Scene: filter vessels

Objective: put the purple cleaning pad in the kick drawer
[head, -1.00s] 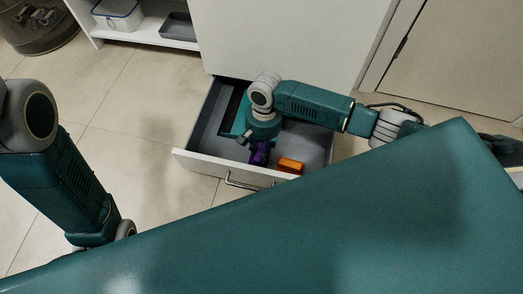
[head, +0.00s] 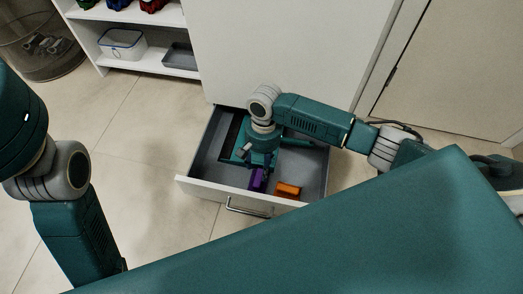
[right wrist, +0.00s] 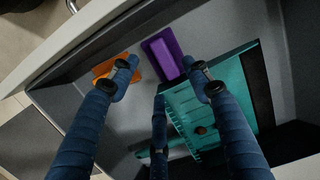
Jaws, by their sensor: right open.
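The purple cleaning pad (head: 258,180) lies inside the open kick drawer (head: 314,172), near its front wall. It also shows in the right wrist view (right wrist: 165,56), lying on the grey drawer floor beside a teal tray. My right gripper (head: 256,165) reaches down into the drawer, just behind the pad. In the right wrist view its fingers (right wrist: 160,78) are spread wide, with nothing held between them and the pad below and beyond the tips. My left arm shows at the left of the head view, but its gripper is out of sight.
An orange block (head: 288,190) lies right of the pad in the drawer. The teal tray (right wrist: 235,75) takes up the drawer's other side. A shelf unit (head: 150,67) with containers and a wire bin (head: 40,45) stand at the back left. The floor left of the drawer is clear.

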